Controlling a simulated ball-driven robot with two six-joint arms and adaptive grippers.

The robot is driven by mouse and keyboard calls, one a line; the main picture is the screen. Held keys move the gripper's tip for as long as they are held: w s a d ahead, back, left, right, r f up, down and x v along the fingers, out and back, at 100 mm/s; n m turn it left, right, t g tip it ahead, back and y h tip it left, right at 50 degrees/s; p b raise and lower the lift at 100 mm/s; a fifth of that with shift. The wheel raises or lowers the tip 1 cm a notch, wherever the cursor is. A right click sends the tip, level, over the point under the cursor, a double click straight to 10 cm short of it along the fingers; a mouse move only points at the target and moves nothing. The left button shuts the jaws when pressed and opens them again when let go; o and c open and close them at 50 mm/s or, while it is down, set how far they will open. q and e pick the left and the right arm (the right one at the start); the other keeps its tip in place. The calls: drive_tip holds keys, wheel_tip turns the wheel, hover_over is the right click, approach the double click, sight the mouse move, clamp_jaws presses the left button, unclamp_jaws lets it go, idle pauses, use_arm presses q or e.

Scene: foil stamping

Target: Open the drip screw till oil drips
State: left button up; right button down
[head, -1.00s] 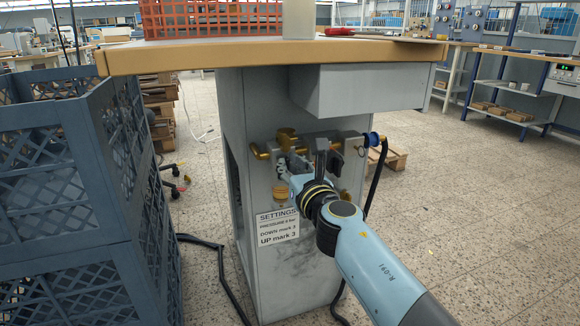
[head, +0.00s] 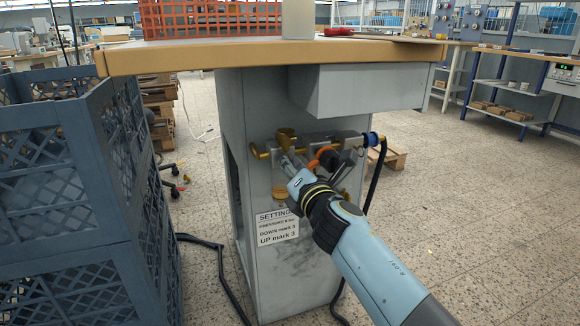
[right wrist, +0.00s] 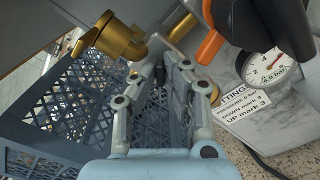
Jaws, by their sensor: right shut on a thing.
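My right gripper (head: 289,163) reaches the brass and grey air fittings (head: 286,138) on the front of the grey machine pedestal. In the right wrist view its fingers (right wrist: 161,68) are nearly together, shut on a small part that they mostly hide, apparently the drip screw. A brass valve (right wrist: 117,38) is beyond the left finger, and an orange part (right wrist: 209,46) is to the right. The orange part also shows in the head view (head: 327,155). No oil drop can be made out. My left gripper is not in view.
A pressure gauge (right wrist: 268,68) and a settings label (head: 277,228) are close to my right gripper. The wooden table top (head: 270,55) overhangs the fittings. Blue crates (head: 75,195) stand at left.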

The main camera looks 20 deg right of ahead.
use_arm(q)
drive_tip(key=shift+w, duration=0.1)
use_arm(e)
drive_tip(key=shift+f+m, duration=0.1)
drive_tip(key=shift+m, duration=0.3)
drive_tip(key=c, duration=1.4)
unclamp_jaws()
use_arm(q)
drive_tip(key=shift+w, duration=0.2)
drive_tip(key=shift+s, duration=0.1)
